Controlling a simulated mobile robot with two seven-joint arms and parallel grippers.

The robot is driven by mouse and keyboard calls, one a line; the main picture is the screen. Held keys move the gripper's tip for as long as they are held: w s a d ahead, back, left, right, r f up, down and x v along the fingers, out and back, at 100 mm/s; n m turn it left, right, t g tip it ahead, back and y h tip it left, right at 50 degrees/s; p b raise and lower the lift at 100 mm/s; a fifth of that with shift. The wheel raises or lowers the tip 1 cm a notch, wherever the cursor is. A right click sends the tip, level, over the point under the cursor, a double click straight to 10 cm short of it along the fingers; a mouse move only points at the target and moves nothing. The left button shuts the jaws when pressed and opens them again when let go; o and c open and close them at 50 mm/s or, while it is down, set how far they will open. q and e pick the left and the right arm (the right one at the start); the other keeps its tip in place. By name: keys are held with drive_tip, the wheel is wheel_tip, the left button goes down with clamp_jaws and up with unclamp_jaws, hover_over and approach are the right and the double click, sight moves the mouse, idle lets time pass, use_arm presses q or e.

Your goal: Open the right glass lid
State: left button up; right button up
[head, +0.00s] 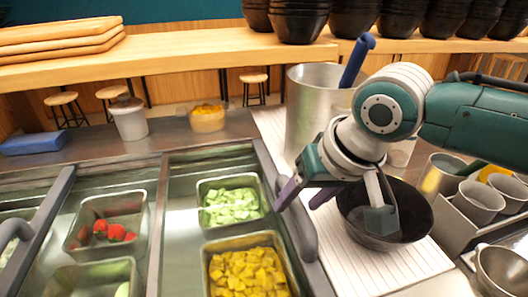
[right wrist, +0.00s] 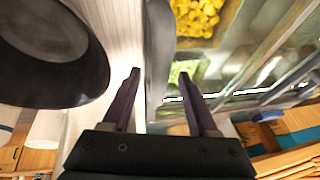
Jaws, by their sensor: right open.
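The right glass lid (head: 180,220) is a clear pane over the right-hand bay, with a dark frame along its right side. Its grey handle (head: 305,232) stands on that right side; it also shows in the right wrist view (right wrist: 160,50). My right gripper (head: 302,196) is open, with its dark purple fingers pointing down at the handle's far end. In the right wrist view the handle lies between the two fingers (right wrist: 158,80); I cannot tell whether they touch it. My left gripper is not in view.
A black bowl (head: 350,215) stands just right of the handle, below my right arm, near a tall metal pot (head: 305,110). Trays of cucumber (head: 230,205), yellow cubes (head: 248,272) and strawberries (head: 110,230) sit in the counter. Metal cups (head: 478,205) stand at right.

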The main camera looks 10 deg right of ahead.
clamp_jaws()
idle(0.3)
idle(1.1)
